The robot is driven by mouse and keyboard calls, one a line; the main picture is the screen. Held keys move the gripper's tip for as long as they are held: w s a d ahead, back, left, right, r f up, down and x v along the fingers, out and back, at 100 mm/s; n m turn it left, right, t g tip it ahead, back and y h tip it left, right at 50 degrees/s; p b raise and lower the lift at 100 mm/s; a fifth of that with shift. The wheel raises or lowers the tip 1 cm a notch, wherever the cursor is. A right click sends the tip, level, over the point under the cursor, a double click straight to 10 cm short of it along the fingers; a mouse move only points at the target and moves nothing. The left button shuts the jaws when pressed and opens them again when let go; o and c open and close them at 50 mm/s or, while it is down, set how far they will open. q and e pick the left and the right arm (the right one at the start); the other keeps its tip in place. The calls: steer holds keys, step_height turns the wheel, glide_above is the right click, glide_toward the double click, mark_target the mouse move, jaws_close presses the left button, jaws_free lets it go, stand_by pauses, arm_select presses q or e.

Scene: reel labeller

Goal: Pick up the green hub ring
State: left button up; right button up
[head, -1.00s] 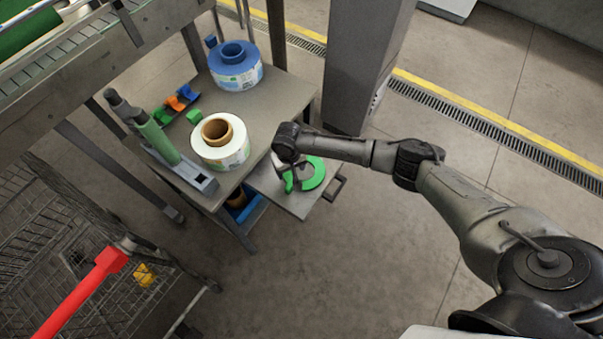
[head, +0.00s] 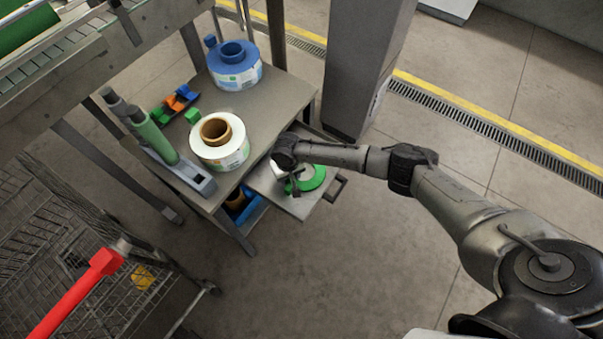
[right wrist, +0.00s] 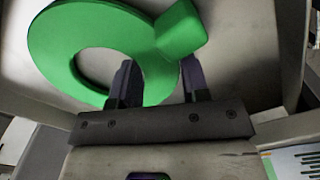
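The green hub ring (head: 318,179) lies in the pulled-out drawer (head: 298,207) under the table, partly covered by my right arm in the head view. It is a flat ring with a thick raised block on it. In the right wrist view the ring (right wrist: 60,45) fills the upper left, its block pointing up toward the camera. My right gripper (head: 295,186) is over the drawer at the ring's left side. In the right wrist view its two fingers (right wrist: 160,82) are apart, with the ring's band between them. Firm contact does not show. My left gripper is not in view.
The table (head: 270,115) above the drawer holds a white label reel (head: 235,155), a blue reel (head: 243,75), small coloured parts and a green-handled tool (head: 155,138). The drawer handle (head: 337,188) sticks out right. A pillar (head: 360,70) stands behind; a wire cart (head: 90,270) is left.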

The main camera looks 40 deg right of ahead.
steer(key=c, duration=0.6)
steer(key=shift+o, duration=0.2)
steer(key=shift+r, duration=0.1)
